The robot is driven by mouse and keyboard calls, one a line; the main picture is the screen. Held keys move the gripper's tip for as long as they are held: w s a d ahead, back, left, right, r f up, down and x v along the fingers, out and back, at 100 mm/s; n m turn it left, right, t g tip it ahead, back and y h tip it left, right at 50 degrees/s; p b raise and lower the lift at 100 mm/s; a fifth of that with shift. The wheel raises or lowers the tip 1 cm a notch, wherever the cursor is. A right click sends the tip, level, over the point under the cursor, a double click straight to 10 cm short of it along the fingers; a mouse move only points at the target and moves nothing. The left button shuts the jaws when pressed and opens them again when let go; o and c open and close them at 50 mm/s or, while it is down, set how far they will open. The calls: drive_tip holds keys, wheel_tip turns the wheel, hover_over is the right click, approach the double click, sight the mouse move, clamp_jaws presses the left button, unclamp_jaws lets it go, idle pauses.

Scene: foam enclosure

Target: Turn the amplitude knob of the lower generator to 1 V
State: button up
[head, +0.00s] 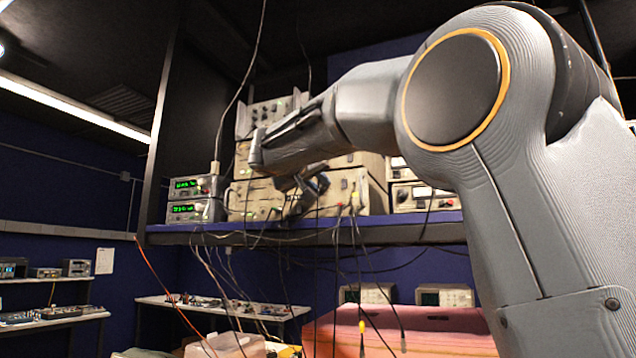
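Two small stacked units with green lit displays stand on the left end of the shelf. The upper unit (191,187) and the lower unit (190,212) both face forward; the lower one may be the lower generator. Their knobs are too small to make out, so the amplitude knob and its setting cannot be read. My gripper (303,195) hangs below my forearm, to the right of these units and in front of beige instruments. It looks apart from the green-display units. Its fingers are small and dark, and whether they are open or shut is unclear.
Stacked beige instruments (345,190) fill the shelf (400,230) behind my arm, partly hidden. Cables hang from above and over the shelf edge. A white bench (230,308) with small parts stands below. A dark upright panel (168,120) bounds the shelf's left end.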

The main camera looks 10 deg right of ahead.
clamp_jaws()
drive_tip(key=shift+n+b, duration=0.3)
drive_tip(key=n+b, duration=0.1)
drive_tip(key=n, duration=0.2)
drive_tip(key=shift+b, duration=0.4)
drive_tip(key=n, duration=0.5)
drive_tip(key=shift+a+n, duration=0.1)
drive_tip(key=shift+n, duration=0.3)
drive_tip(key=shift+o, duration=2.1)
unclamp_jaws()
